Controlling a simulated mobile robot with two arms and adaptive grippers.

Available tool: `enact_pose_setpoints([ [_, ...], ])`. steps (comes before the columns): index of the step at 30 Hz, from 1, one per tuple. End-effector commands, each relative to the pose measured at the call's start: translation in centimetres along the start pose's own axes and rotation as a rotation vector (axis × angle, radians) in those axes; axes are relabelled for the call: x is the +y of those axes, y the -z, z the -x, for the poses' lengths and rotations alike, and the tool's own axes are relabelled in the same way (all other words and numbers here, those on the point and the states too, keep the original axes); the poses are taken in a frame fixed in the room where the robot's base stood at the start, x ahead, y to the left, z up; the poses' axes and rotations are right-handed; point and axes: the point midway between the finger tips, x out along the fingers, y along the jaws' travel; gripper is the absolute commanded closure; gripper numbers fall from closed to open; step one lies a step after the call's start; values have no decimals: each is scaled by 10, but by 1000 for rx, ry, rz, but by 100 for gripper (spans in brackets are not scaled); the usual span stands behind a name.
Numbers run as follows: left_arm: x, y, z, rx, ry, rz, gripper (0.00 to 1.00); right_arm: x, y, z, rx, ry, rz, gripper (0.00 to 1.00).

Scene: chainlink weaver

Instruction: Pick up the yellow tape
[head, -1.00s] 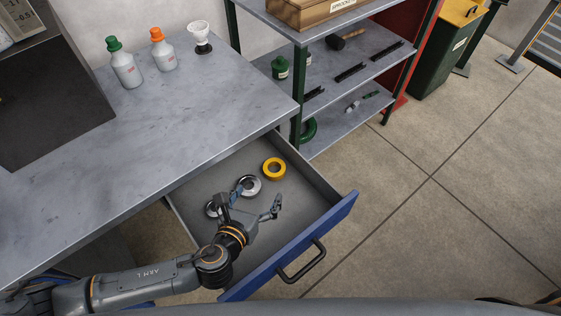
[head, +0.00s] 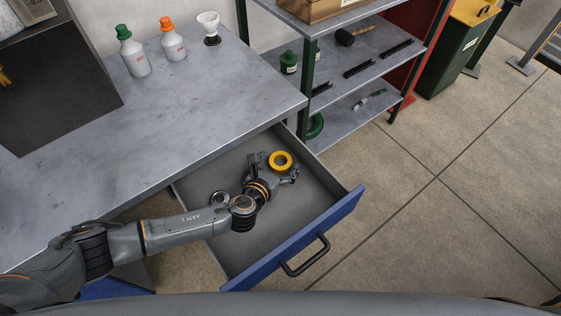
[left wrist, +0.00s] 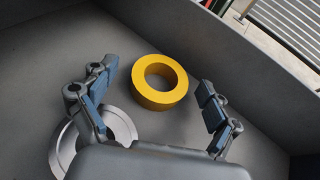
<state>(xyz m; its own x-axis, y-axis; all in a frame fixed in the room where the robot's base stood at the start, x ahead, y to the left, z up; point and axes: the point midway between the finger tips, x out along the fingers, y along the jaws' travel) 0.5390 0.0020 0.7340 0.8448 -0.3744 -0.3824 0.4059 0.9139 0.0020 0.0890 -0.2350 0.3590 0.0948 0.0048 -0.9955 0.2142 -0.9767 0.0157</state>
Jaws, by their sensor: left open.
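The yellow tape (head: 280,161) is a flat ring inside the open drawer, near its back end in the head view. In the left wrist view the tape (left wrist: 159,82) lies on the grey drawer floor between and a little beyond my open fingers. My left gripper (left wrist: 158,112) is open and empty, with a finger to either side of the tape. In the head view my left gripper (head: 274,170) is at the tape and partly covers the drawer floor. My right gripper is not in view.
A silver ring (left wrist: 118,126) lies left of the tape, partly behind my left finger. The metal worktop (head: 200,110) overhangs the drawer's back.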

Motion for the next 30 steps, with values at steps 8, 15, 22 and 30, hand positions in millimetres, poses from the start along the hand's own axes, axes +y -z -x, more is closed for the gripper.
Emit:
enact_pose_setpoints([
  [8, -1, 0, -12, 0, 2, 1, 11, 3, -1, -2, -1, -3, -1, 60],
  [15, -1, 0, -12, 0, 2, 1, 42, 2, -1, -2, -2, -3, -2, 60],
  [22, -1, 0, -12, 0, 1, 1, 69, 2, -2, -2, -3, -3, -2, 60],
  [30, -1, -1, -9, 0, 2, 2, 69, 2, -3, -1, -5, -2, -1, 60],
])
